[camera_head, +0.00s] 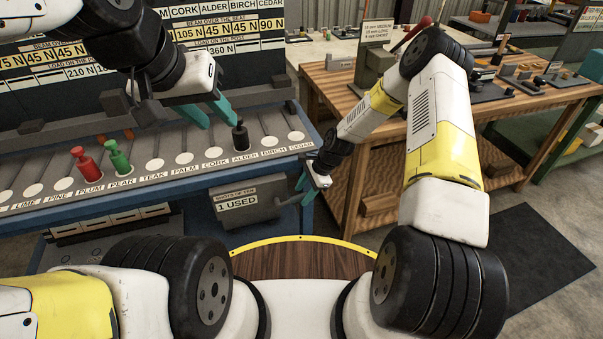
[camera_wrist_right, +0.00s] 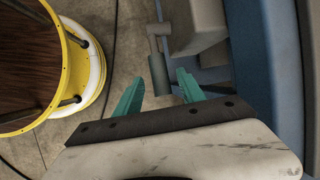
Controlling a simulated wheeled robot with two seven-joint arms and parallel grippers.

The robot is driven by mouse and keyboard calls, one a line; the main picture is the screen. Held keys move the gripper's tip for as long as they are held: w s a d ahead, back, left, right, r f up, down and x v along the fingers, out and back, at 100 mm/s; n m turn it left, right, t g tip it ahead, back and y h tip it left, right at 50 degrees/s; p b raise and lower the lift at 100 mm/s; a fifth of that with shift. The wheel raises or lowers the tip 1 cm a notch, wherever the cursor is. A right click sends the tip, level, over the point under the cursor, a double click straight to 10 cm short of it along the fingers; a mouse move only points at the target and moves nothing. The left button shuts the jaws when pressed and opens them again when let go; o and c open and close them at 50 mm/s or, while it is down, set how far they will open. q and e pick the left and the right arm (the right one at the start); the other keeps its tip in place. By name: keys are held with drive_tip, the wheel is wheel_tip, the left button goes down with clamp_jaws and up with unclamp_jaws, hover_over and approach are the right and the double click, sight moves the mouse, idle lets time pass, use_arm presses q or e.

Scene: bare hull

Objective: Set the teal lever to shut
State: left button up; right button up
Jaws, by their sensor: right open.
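A dark teal cylindrical grip, which looks like the teal lever (camera_wrist_right: 158,75), shows in the right wrist view at the end of a thin grey rod beside a grey box. My right gripper (camera_wrist_right: 157,80) is open, with a teal finger on either side of the grip's near end and not closed on it. In the head view the right gripper (camera_head: 299,190) is beside the grey box (camera_head: 245,203) marked "1 USED". The lever cannot be told clearly from my teal fingers there. My left gripper (camera_head: 218,122) is open and empty above the sloped rack, near a black-knobbed weight.
The sloped rack (camera_head: 70,195) has labelled slots and holds red (camera_head: 86,167), green (camera_head: 119,157) and black (camera_head: 240,136) weights. A wooden workbench (camera_head: 335,95) stands to the right. A round yellow-rimmed wooden top (camera_head: 300,240) is in front of me.

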drive_tip(key=shift+x, duration=0.85)
clamp_jaws()
drive_tip(key=shift+r, duration=0.1)
idle(0.7)
